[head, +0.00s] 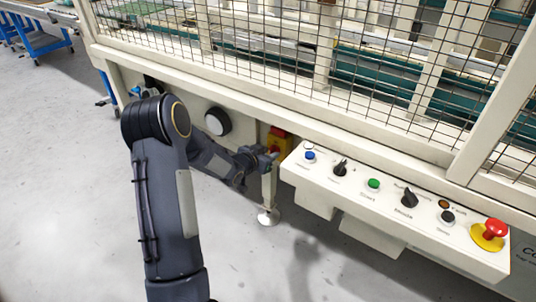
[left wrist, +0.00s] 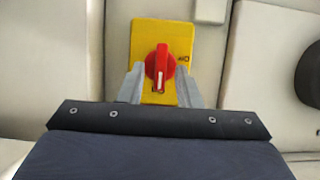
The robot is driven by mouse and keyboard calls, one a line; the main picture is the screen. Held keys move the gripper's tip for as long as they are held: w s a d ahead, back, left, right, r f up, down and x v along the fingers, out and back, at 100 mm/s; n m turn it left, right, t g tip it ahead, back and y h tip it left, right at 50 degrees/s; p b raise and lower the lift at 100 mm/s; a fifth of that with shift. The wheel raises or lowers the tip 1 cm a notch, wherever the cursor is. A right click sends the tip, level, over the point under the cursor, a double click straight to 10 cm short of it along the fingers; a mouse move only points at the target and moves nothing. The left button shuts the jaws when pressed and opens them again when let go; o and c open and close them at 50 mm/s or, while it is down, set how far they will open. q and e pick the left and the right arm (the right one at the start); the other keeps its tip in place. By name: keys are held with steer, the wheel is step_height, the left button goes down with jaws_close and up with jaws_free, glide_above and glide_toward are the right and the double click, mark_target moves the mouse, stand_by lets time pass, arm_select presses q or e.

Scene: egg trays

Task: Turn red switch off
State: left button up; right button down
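The red rotary switch (left wrist: 159,66) sits on a yellow plate (left wrist: 146,33) on the machine's cream side. Its handle stands close to upright in the left wrist view, with a white mark at its lower end. My left gripper (left wrist: 160,84) has its two fingers apart, one on each side of the switch handle, with gaps visible. In the head view, my left gripper (head: 268,158) is at the machine's lower frame, just in front of the yellow plate (head: 283,138); the switch is mostly hidden there. My right gripper is not in view.
A cream control panel (head: 390,236) with several buttons and knobs juts out right of my left gripper. It carries a red emergency button (head: 495,229) on a yellow base. A wire mesh guard (head: 300,50) rises above. Grey floor is open in front.

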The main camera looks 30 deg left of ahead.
arm_select(q)
jaws_close()
steer(key=shift+a+r+n+p, duration=0.15)
steer(key=shift+n+p, duration=0.15)
steer(key=shift+p, duration=0.35)
steer(key=shift+a+f+n+t+h+p, duration=0.25)
steer(key=shift+n+t+h+p, duration=0.35)
steer(key=shift+n+h, duration=1.05)
steer(key=shift+a+f+n+t+h+p, duration=0.15)
steer(key=shift+f+n+t+h+p, duration=0.4)
steer(key=shift+n, duration=2.15)
steer(key=shift+a+f+n+t+h+p, duration=0.2)
steer(key=shift+n+h+p, duration=0.9)
steer(key=shift+n, duration=1.05)
steer(key=shift+r, duration=0.1)
